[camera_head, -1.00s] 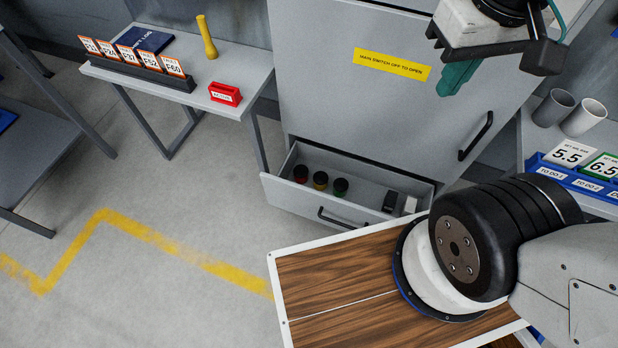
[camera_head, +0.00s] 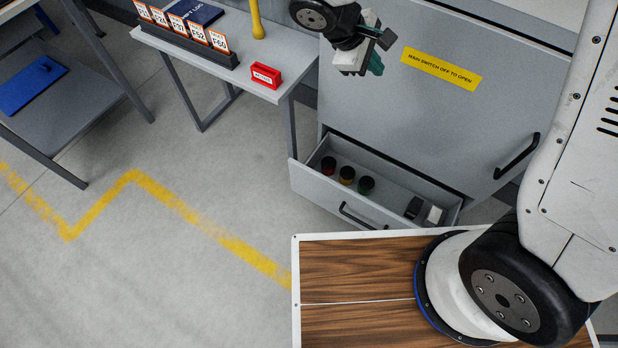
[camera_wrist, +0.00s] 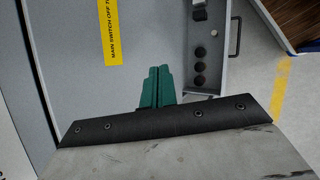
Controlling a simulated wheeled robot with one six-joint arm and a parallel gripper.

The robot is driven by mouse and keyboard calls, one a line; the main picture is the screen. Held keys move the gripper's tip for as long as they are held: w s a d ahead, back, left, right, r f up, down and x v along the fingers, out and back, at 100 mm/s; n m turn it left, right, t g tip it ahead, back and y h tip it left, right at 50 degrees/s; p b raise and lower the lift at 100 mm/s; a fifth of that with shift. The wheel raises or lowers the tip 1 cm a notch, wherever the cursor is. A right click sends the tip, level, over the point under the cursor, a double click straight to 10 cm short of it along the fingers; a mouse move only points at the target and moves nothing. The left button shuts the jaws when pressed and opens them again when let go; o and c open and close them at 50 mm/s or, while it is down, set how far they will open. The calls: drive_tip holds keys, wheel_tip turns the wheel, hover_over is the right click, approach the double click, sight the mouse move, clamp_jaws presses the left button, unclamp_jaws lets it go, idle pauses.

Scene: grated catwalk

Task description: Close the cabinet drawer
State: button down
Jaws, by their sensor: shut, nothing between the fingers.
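The cabinet (camera_head: 430,120) is grey, with a yellow label and a black door handle. Its bottom drawer (camera_head: 310,188) is pulled out and shows several small dark knobs with coloured bases, a black block and a white block inside. The drawer's front has a black handle (camera_head: 362,216). My gripper (camera_head: 376,66), with green fingers, is shut and empty. It is in front of the upper part of the cabinet door, above the drawer in the picture. In the wrist view, the shut green fingers (camera_wrist: 158,85) point between the yellow label and the open drawer (camera_wrist: 220,50).
A side table (camera_head: 215,60) at the left holds a card rack, a dark blue book, a yellow object and a red block (camera_head: 266,76). A shelf unit (camera_head: 70,90) stands further left. A yellow line (camera_head: 190,217) crosses the clear floor. My wood-topped base is near the drawer.

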drive_tip(key=w+a+f+n+t, duration=0.2)
drive_tip(key=a+f+n, duration=0.4)
drive_tip(key=a+f, duration=0.5)
drive_tip(key=s+a+f+n+t+y, duration=0.1)
drive_tip(key=s+a+f+n, duration=0.25)
drive_tip(key=f, duration=0.75)
drive_tip(key=s+a+f+n+t+y, duration=0.15)
drive_tip(key=s+f+n, duration=0.25)
drive_tip(key=f, duration=0.7)
drive_tip(key=s+a+f+n+t, duration=0.1)
drive_tip(key=s+a+f+n, duration=0.25)
drive_tip(key=f, duration=0.65)
approach(313, 175)
drive_tip(key=shift+x, duration=3.1)
drive_tip(key=shift+f, duration=0.15)
